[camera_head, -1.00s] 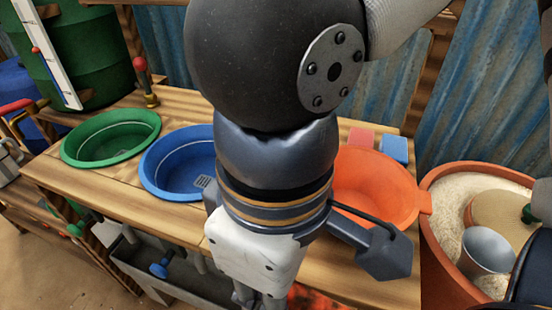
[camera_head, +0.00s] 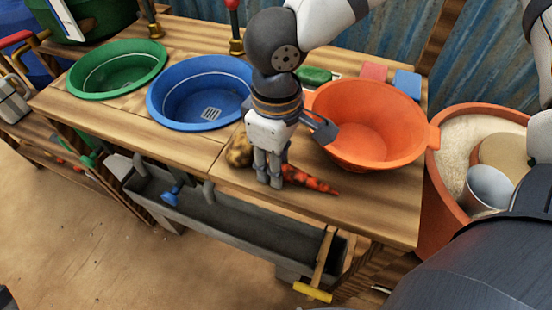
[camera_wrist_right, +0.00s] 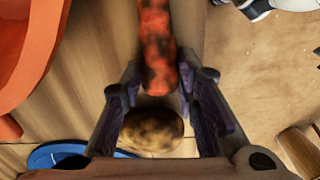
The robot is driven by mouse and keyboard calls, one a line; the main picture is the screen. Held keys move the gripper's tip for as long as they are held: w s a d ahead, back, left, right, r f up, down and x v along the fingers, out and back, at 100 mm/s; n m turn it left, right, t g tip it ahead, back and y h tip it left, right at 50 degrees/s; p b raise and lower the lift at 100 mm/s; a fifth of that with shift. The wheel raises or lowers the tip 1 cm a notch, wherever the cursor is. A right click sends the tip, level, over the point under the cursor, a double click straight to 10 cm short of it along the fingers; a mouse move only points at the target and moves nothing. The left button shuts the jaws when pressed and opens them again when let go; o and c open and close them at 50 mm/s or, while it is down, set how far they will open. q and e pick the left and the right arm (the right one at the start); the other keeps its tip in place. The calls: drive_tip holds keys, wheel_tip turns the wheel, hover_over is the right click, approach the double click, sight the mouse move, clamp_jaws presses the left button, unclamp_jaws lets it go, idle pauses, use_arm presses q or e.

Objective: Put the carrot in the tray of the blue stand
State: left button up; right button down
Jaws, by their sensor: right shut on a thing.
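The carrot (camera_head: 312,181) is orange-red with dark blotches and lies near the front of the wooden table. My right gripper (camera_head: 268,180) points down over its thick end and is shut on it. In the right wrist view the carrot (camera_wrist_right: 158,50) runs up from between the fingertips (camera_wrist_right: 160,82). A blue round basin (camera_head: 200,90) with a grate in its floor stands left of the gripper. I cannot make out a separate blue stand with a tray. My left gripper is not in view.
A brown, spotted potato-like lump (camera_head: 239,151) lies just left of the gripper. An orange bowl (camera_head: 370,115) stands close on the right, a green basin (camera_head: 117,68) at far left. Red (camera_head: 373,71) and blue (camera_head: 407,82) blocks lie behind the bowl. The table's front edge is near.

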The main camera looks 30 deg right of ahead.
drive_tip(key=shift+f, duration=0.2)
drive_tip(key=c, duration=1.2)
unclamp_jaws()
drive_tip(key=shift+c, duration=0.2)
